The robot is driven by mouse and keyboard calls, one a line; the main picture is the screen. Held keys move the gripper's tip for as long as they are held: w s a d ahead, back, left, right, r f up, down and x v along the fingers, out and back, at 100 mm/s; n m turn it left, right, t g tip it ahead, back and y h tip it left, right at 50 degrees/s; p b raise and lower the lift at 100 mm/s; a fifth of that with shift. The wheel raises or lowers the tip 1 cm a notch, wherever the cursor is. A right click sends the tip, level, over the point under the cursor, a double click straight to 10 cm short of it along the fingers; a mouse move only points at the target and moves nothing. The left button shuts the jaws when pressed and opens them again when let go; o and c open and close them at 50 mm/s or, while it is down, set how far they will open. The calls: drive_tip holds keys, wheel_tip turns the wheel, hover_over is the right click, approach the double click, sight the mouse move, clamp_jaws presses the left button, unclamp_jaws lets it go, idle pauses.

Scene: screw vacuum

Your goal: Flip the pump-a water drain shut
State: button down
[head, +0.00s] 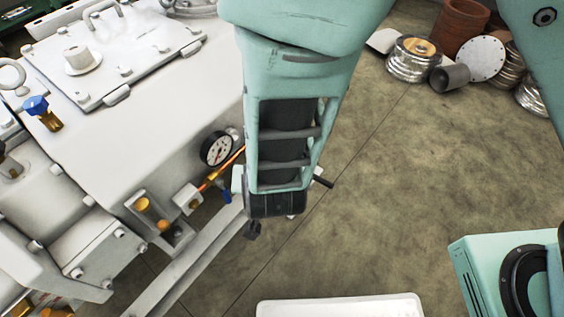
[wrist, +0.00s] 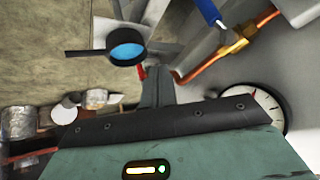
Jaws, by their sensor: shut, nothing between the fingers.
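A blue lever (head: 227,196) sits low beside the copper pipe (head: 220,170) on the white pump's near side, partly hidden by my wrist. I take it for the water drain handle. In the wrist view the blue lever (wrist: 208,12) rises from a brass valve body (wrist: 238,40) and lies at an angle across the copper pipe (wrist: 205,64). My gripper (head: 252,231) points down just right of and below the lever in the head view, apart from it. It also shows in the wrist view (wrist: 156,72), shut and empty, left of the valve.
A pressure gauge (head: 217,149) stands close left of my wrist. Another blue-topped valve (head: 36,105) is on the pump at left. A white tray (head: 340,306) is at the bottom. Metal cans (head: 413,62) lie at top right.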

drive_tip(key=d+f+t+h+b, duration=0.3)
drive_tip(key=f+t+b, duration=0.5)
drive_tip(key=f+t, duration=0.2)
drive_tip(key=shift+s+d+f+t, duration=0.4)
drive_tip(key=shift+s+f, duration=0.05)
drive_tip(key=shift+f, duration=0.15)
drive_tip(key=shift+w, duration=0.1)
drive_tip(key=w, duration=0.4)
drive_tip(key=w+b, duration=0.1)
drive_tip(key=w, duration=0.4)
drive_tip(key=w+d+b, duration=0.1)
drive_tip(key=w, duration=0.3)
drive_tip(key=shift+w, duration=0.4)
drive_tip(key=shift+f+b, duration=0.1)
drive_tip(key=shift+b, duration=0.2)
